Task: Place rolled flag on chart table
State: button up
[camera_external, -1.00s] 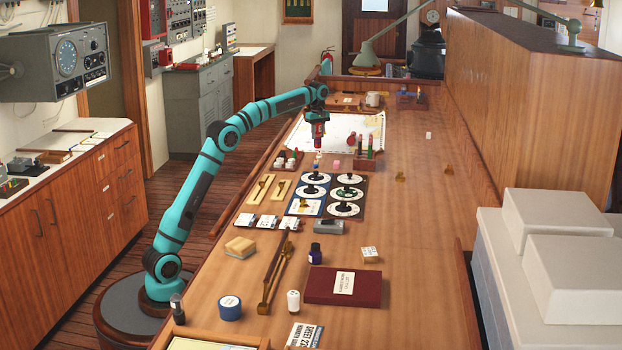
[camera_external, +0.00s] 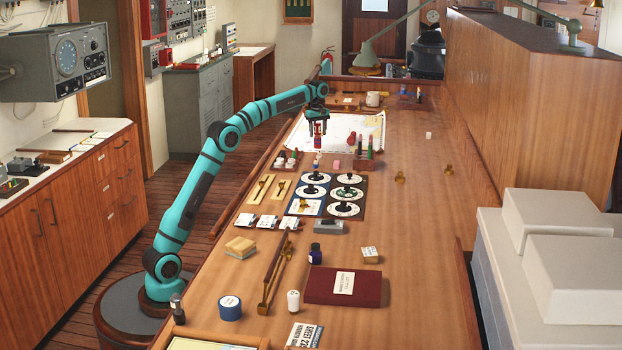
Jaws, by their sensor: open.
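The long wooden chart table (camera_external: 425,230) runs away from the camera, with a pale chart (camera_external: 348,124) spread on its far part. My gripper (camera_external: 318,131) points down over the left part of the chart, its fingers spread. A small upright red roll (camera_external: 318,128), which looks like a rolled flag, shows between the fingers. I cannot tell whether it touches a finger, or whether its lower end rests on the chart. Other small red and green rolls (camera_external: 370,146) stand in a wooden holder to the right of my gripper.
Round dials (camera_external: 345,193), white switch blocks (camera_external: 268,221) and brass-coloured plates (camera_external: 260,189) lie nearer the camera. A dark red book (camera_external: 344,286), an ink bottle (camera_external: 315,254) and blue tape (camera_external: 229,308) are closer still. A mug (camera_external: 372,99) stands behind the chart. The table's right side is mostly clear.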

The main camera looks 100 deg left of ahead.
aim_at(318, 123)
jog(key=shift+r, duration=3.15)
jog(key=shift+w+d+r, duration=0.15)
jog(key=shift+d+r, duration=0.05)
jog(key=shift+d, duration=0.05)
jog(key=w+d+r+m+t+y, duration=0.1)
jog(key=d+r+m+t, duration=0.2)
jog(key=d, duration=0.7)
jog(key=w+d+r+m+y, duration=0.1)
jog(key=w+d+r+m, duration=0.3)
jog(key=d, duration=0.6)
jog(key=s+d+r+m+t+y, duration=0.15)
jog(key=d+r, duration=0.35)
jog(key=d, duration=0.5)
jog(key=s+d+r+m+t, duration=0.1)
jog(key=s+d+m+t, duration=0.25)
jog(key=d, duration=0.75)
jog(key=s+d+f+m+t, duration=0.1)
jog(key=s+d+m+t, duration=0.1)
jog(key=s+d+m, duration=0.45)
jog(key=s+d+f+m+t, duration=0.1)
jog(key=s+d+t, duration=0.25)
jog(key=d, duration=0.65)
jog(key=s+d+f+m+t+h, duration=0.1)
jog(key=s+d+f+m+t, duration=0.1)
jog(key=s, duration=0.6)
jog(key=s+d+f+m+t+h, duration=0.2)
jog(key=s+d+f+m, duration=0.2)
jog(key=s+d+f, duration=0.3)
jog(key=shift+s+d, duration=0.35)
jog(key=shift+d, duration=0.65)
